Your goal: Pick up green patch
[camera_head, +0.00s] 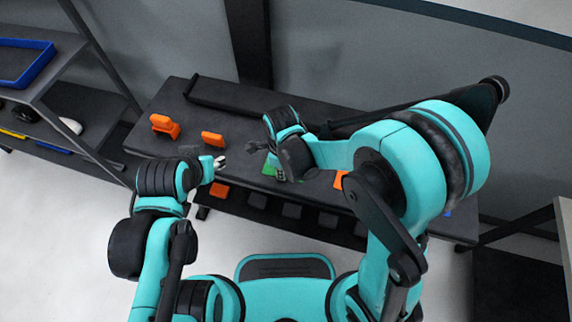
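The green patch (269,168) lies on the dark table, partly hidden by my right gripper. My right gripper (279,177) reaches down at the patch from above. I cannot tell whether its fingers are open or shut, or whether they touch the patch. My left gripper (221,161) hovers over the table's front left part, to the left of the patch. Its fingertips look slightly apart with nothing between them.
The dark table (185,90) holds an orange tool (165,126) and an orange block (212,139) at the left. A dark bar (225,97) lies at the back. A shelf with a blue tray (24,64) stands at left.

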